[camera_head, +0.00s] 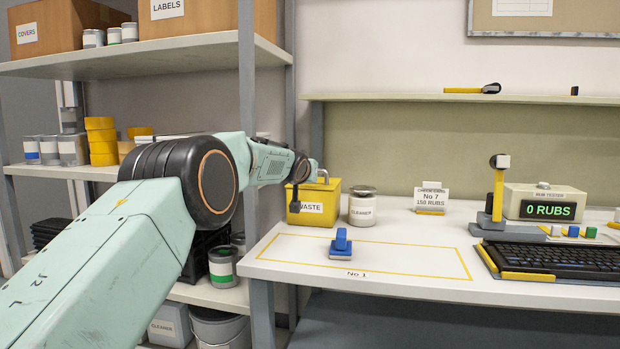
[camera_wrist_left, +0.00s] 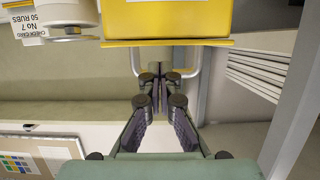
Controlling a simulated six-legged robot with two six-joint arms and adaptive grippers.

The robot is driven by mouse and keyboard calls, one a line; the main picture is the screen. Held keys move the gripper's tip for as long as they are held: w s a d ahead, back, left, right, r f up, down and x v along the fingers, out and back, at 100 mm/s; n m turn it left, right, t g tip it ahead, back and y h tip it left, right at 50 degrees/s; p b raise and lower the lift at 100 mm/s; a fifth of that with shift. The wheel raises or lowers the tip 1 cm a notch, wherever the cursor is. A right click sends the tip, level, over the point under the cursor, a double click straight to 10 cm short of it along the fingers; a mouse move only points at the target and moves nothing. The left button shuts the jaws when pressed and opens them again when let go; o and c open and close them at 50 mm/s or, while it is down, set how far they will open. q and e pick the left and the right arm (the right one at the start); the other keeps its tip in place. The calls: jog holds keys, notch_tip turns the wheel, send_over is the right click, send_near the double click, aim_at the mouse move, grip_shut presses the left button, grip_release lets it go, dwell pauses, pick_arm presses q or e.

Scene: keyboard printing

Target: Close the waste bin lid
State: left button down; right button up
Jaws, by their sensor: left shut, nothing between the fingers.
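The yellow waste bin (camera_head: 318,211), labelled WASTE, stands at the back left of the white bench. In the left wrist view the bin (camera_wrist_left: 168,20) is a yellow block at the top, with a yellow rim and a pale bar-like handle (camera_wrist_left: 193,62) beside the fingers. My right gripper is out of view.
A cleaner tin (camera_head: 362,207) stands just right of the bin. A blue stamp-like object (camera_head: 341,245) sits inside the yellow outline on the bench. A shelf post (camera_head: 246,100) rises behind my left arm. A keyboard (camera_head: 560,259) lies to the right.

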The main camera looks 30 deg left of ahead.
pick_arm(q)
jog(key=shift+w+a+f, duration=0.1)
jog(key=shift+f, duration=0.45)
dwell(0.4)
